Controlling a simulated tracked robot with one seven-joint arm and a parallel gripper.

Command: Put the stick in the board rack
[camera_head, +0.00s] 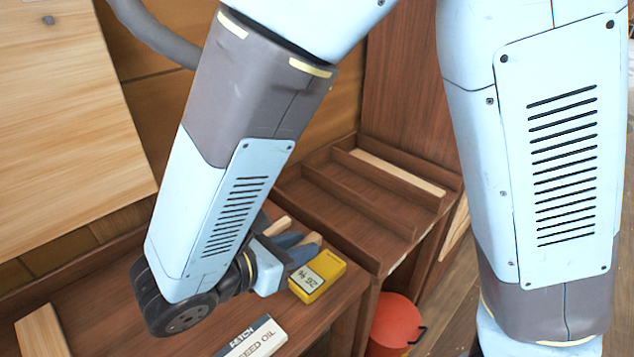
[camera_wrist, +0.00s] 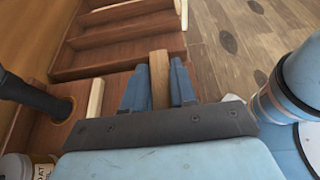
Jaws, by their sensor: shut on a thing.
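The stick is a light wooden piece gripped by my gripper; its end shows in the head view (camera_head: 313,238), and it shows between the fingers in the wrist view (camera_wrist: 159,80). My gripper (camera_head: 291,246) has blue fingers, one on each side of the stick (camera_wrist: 159,92). It is low over the brown bench, and I cannot tell whether the stick touches the bench. The board rack (camera_head: 322,194) is a dark wooden tray with raised dividers, beyond my gripper; it also fills the top of the wrist view (camera_wrist: 112,52). A pale board (camera_head: 398,172) lies in its far slot.
A yellow box (camera_head: 328,266) sits close beside my gripper. A second pale stick (camera_head: 279,226) lies toward the wall. A labelled oil container (camera_head: 250,338) and a pale board (camera_head: 42,332) are nearer. A red bucket (camera_head: 396,322) stands below the rack. The nearer slots look empty.

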